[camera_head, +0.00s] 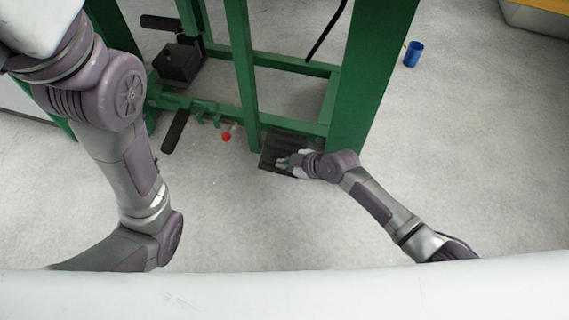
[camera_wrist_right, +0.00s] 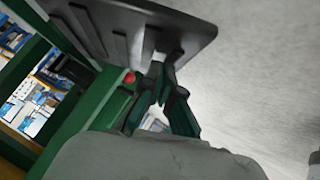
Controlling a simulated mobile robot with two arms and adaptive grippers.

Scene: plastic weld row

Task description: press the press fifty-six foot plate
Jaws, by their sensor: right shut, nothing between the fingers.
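The foot plate (camera_head: 270,155) is a dark, ribbed pedal low at the front of the green press frame (camera_head: 366,75). In the right wrist view the plate (camera_wrist_right: 190,32) fills the upper middle, with its ribs and edge showing. My right gripper (camera_head: 283,163) is shut and empty, over the right part of the plate. In the wrist view its fingertips (camera_wrist_right: 160,68) come together at the plate's near edge. I cannot tell whether they touch it. My left arm shows at the left, but its gripper is out of view.
A red knob (camera_head: 226,137) sits left of the plate. A black block (camera_head: 178,63) and dark handles are on the frame's left. A blue cup (camera_head: 413,54) stands on the floor at the right.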

